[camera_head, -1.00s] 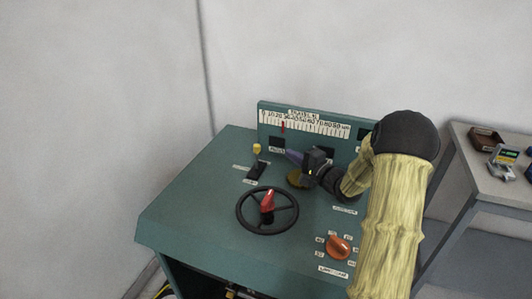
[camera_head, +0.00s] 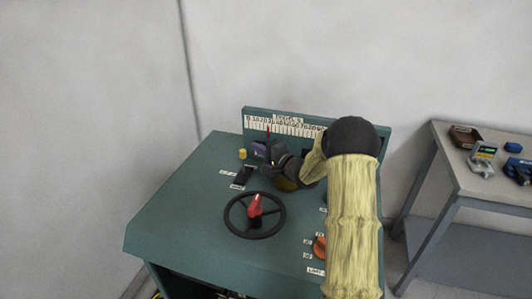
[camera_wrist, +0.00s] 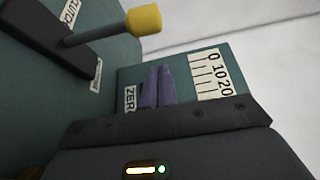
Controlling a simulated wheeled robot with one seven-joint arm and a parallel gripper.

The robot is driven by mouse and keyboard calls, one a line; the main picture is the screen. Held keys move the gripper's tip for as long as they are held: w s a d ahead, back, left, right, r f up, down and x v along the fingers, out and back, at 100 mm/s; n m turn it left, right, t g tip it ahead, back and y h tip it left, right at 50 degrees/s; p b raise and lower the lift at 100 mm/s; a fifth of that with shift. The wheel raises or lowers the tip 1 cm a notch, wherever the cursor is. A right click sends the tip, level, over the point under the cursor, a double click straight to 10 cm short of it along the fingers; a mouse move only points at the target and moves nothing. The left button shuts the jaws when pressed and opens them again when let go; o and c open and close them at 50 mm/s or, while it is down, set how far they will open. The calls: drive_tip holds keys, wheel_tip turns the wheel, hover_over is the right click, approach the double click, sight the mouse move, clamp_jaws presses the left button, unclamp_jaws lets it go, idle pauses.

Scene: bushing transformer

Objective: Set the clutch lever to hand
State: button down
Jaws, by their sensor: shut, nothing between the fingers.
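The clutch lever is a grey rod with a yellow knob (camera_wrist: 144,20), set in a black slotted base (camera_wrist: 45,38) beside a label reading CLUTCH, at the upper left of the wrist view. In the head view its yellow knob (camera_head: 242,154) and black base (camera_head: 243,175) are left of my gripper (camera_head: 256,149). My gripper's purple fingers (camera_wrist: 158,85) are together and empty. They are apart from the knob, to its right in the head view and below it in the wrist view.
A black handwheel with a red handle (camera_head: 256,207) stands in front on the green console (camera_head: 175,215). An orange knob (camera_head: 320,247) is partly behind my arm. The upright panel with a scale (camera_head: 283,127) stands behind my gripper. A side table (camera_head: 475,185) holds small items.

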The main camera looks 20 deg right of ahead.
sight(243, 163)
drive_tip(key=shift+w+a, duration=0.15)
drive_tip(key=shift+w, duration=0.35)
drive_tip(key=shift+s+a, duration=0.65)
drive_tip(key=shift+s, duration=0.35)
drive_tip(key=shift+s+a, duration=0.5)
drive_tip(key=shift+a, duration=0.1)
drive_tip(key=shift+s+a+n+b, duration=0.25)
drive_tip(key=shift+s+n+b, duration=0.2)
drive_tip(key=shift+b, duration=0.3)
drive_tip(key=shift+s+a+r+p, duration=0.2)
drive_tip(key=shift+s+a+p, duration=0.1)
drive_tip(key=shift+s+a, duration=0.15)
drive_tip(key=shift+r, duration=0.1)
